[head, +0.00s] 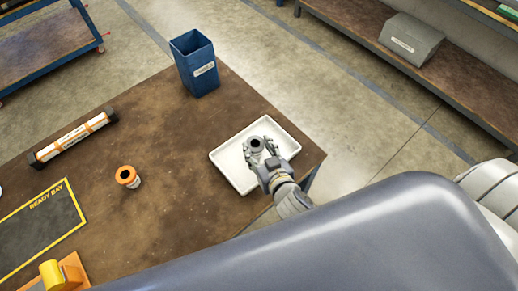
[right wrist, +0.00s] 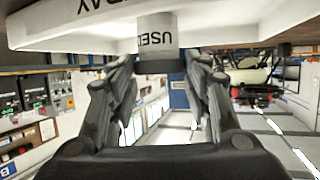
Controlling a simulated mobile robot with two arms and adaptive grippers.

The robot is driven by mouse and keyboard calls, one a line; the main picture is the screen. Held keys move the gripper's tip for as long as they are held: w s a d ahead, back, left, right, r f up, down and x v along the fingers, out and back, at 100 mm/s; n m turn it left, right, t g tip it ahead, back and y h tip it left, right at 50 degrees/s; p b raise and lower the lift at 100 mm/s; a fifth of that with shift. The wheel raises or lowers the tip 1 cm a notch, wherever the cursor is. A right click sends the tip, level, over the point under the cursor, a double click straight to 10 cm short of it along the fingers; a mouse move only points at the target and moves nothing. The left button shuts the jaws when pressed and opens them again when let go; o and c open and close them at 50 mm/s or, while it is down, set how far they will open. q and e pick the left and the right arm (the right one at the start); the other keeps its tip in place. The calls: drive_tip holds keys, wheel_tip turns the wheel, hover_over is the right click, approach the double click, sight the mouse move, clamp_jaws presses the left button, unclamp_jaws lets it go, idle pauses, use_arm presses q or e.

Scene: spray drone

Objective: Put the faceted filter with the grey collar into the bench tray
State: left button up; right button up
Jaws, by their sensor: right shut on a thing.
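My right gripper (head: 263,154) is shut on the filter with the grey collar (head: 255,144). In the head view I see the filter's grey round top with a dark hole, within the outline of the white bench tray (head: 228,172). The right wrist view shows the pale filter body (right wrist: 158,38), marked with letters starting "USE", and its dark grey collar between my fingers (right wrist: 160,70). The tray's lettered side (right wrist: 70,32) is behind it. I cannot tell whether the filter touches the tray floor. My left gripper is out of view.
An orange-collared filter (head: 128,176) stands on the brown bench (head: 165,135). A blue bin (head: 195,65) stands at the back edge. An orange-and-white tube (head: 73,138) and a dark "READY BAY" mat (head: 40,228) are at left. Bare bench lies between bin and tray.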

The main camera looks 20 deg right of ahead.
drive_tip(key=shift+s+a+r, duration=0.1)
drive_tip(key=shift+s, duration=0.2)
drive_tip(key=o, duration=1)
drive_tip(key=shift+f, duration=0.2)
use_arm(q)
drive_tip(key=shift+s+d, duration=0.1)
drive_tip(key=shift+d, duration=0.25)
use_arm(e)
drive_tip(key=shift+r, duration=0.1)
